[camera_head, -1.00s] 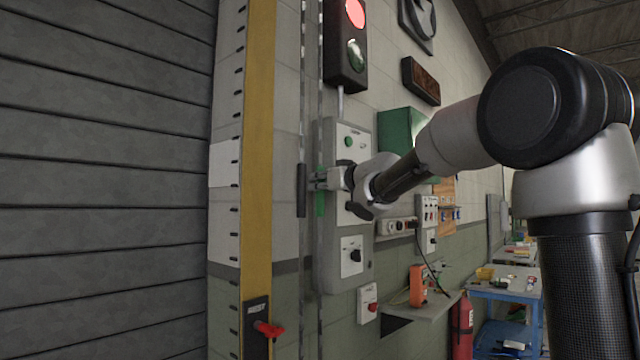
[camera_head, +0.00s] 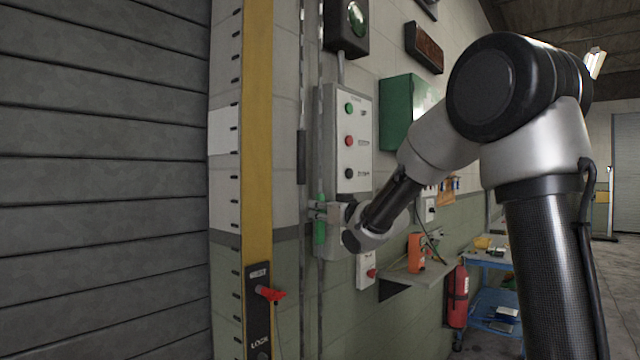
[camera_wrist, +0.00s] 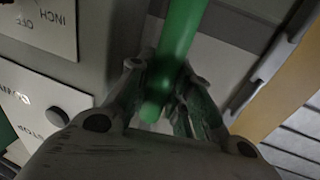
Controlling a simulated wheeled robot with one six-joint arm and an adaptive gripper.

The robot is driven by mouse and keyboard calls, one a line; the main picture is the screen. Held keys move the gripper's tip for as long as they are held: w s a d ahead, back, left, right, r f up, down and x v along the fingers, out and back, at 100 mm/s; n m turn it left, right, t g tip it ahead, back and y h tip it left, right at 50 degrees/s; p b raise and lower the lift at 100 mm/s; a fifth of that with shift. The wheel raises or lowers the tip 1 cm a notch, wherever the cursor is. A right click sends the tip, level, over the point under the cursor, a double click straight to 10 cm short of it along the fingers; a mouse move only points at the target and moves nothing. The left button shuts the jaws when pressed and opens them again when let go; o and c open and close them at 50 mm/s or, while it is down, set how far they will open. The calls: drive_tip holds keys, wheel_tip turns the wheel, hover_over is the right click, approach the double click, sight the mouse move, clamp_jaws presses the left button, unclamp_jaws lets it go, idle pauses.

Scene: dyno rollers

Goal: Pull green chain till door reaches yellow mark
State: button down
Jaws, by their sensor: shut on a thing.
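My gripper (camera_head: 322,211) is shut on the green chain's sleeve (camera_head: 320,233), which hangs along the wall right of the door. In the wrist view the green sleeve (camera_wrist: 181,40) passes between the fingers of my gripper (camera_wrist: 162,90). The grey slatted door (camera_head: 105,180) fills the left of the head view; its bottom edge is out of view. A yellow upright post (camera_head: 258,130) stands beside a white strip with black ticks (camera_head: 225,180).
A second chain with a dark sleeve (camera_head: 301,157) hangs just left of the green one. A grey button panel (camera_head: 352,145) is close behind my gripper. A red lock handle (camera_head: 270,293) sticks out lower left. A shelf (camera_head: 412,278) and fire extinguisher (camera_head: 457,297) stand right.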

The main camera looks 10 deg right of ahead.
sight(323, 229)
drive_tip(key=shift+f, duration=2.8)
drive_tip(key=c, duration=1.3)
unclamp_jaws()
drive_tip(key=shift+r, duration=0.1)
drive_tip(key=v, duration=1.2)
